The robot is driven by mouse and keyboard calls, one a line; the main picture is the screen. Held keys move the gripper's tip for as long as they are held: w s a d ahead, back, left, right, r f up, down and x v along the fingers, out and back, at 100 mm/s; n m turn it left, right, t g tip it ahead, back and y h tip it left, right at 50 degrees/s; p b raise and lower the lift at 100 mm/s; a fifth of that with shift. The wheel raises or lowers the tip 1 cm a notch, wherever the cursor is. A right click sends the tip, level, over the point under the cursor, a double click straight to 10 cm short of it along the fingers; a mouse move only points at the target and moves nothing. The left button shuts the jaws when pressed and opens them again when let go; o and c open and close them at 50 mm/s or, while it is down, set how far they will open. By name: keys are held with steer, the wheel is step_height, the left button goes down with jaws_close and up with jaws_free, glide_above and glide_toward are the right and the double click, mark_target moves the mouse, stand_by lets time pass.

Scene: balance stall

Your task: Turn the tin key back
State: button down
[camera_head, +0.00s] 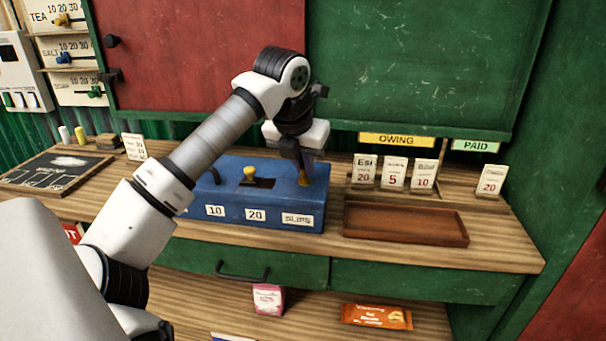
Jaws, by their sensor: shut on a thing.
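A blue tin box (275,190) stands on the wooden counter, with labels 10, 20 and SLIPS on its front. A yellow knob (250,174) sits on its top beside a dark slot. My gripper (304,174) points down at the right end of the tin top, shut on a small yellow piece (304,181) that looks like the tin key. The fingers hide most of the key, so I cannot tell which way it is turned. A dark handle (213,174) shows at the tin's left, partly behind my arm.
A brown wooden tray (405,224) lies right of the tin. Cards stand behind it under the OWING sign (397,140), and one card (490,181) under PAID. A chalkboard slate (55,172) lies at left. A pink packet (267,299) and an orange packet (377,316) are on the lower shelf.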

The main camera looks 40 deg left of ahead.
steer(key=shift+d+n+y+b, duration=0.1)
steer(key=shift+n+y+b, duration=0.5)
steer(key=shift+n+b, duration=0.65)
steer(key=shift+n, duration=0.45)
steer(key=c, duration=1.5)
jaws_free()
steer(key=shift+r+p, duration=0.1)
steer(key=shift+p, duration=0.2)
steer(key=p+v, duration=0.3)
steer(key=v, duration=0.4)
steer(key=p+v, duration=0.3)
steer(key=v, duration=0.3)
steer(key=shift+w+d+r, duration=0.1)
steer(key=shift+r, duration=0.3)
